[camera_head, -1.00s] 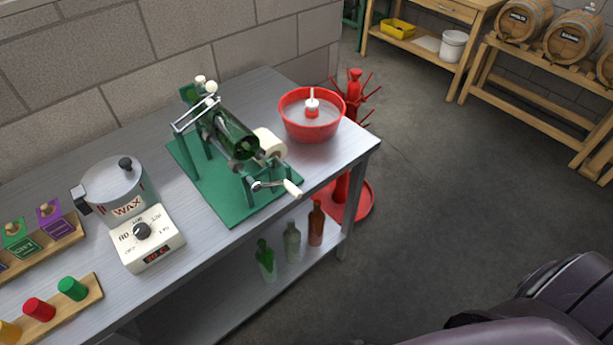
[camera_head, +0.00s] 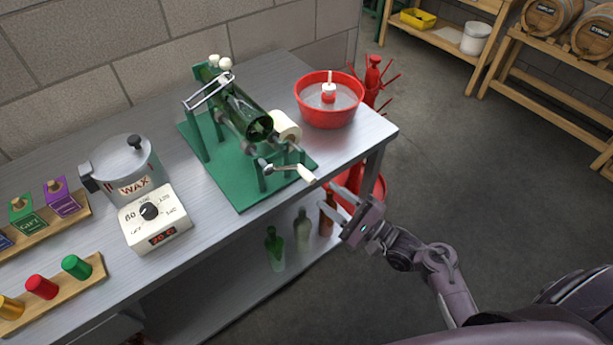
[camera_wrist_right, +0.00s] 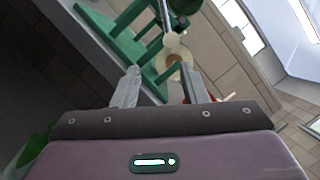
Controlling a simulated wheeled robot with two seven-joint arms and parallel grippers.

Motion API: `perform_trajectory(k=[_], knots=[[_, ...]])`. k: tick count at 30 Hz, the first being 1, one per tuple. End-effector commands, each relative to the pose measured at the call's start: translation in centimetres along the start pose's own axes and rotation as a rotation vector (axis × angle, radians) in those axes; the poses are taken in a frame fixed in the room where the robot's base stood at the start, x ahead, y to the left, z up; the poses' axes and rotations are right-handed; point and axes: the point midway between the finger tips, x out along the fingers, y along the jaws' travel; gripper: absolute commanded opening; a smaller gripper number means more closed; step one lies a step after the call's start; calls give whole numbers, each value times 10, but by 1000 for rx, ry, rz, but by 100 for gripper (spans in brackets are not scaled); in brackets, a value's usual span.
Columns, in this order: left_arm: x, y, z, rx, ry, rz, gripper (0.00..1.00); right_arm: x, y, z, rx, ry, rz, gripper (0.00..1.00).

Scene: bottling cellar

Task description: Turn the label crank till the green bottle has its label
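The green bottle (camera_head: 248,116) lies on its side on the green labelling machine (camera_head: 222,172). No label shows on its visible side. The white label roll (camera_head: 286,127) is beside the bottle. The crank's pale handle (camera_head: 306,174) sticks out over the table's front edge. My right gripper (camera_head: 327,198) is open and empty, below and just right of the handle, apart from it. In the right wrist view its spread fingers (camera_wrist_right: 161,76) face the machine's green frame (camera_wrist_right: 125,45) and a silver crank part (camera_wrist_right: 171,40). My left gripper is not in view.
A red basin (camera_head: 329,101) stands at the table's right end, with a red bottle rack (camera_head: 373,75) behind. The wax pot (camera_head: 122,165) is left of the machine. Bottles (camera_head: 275,248) stand on the lower shelf. Floor to the right is clear.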

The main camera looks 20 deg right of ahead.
Motion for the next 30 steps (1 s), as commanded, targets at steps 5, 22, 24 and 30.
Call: perform_trajectory(k=[5, 22, 24, 30], knots=[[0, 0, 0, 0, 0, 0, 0, 7, -16, 14, 67, -52, -22, 39], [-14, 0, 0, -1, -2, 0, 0, 78, -16, 17, 66, -49, -20, 39], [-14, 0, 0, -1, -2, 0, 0, 80, -16, 16, 66, -48, -20, 39], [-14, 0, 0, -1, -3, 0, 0, 80, -16, 16, 65, -47, -20, 39]])
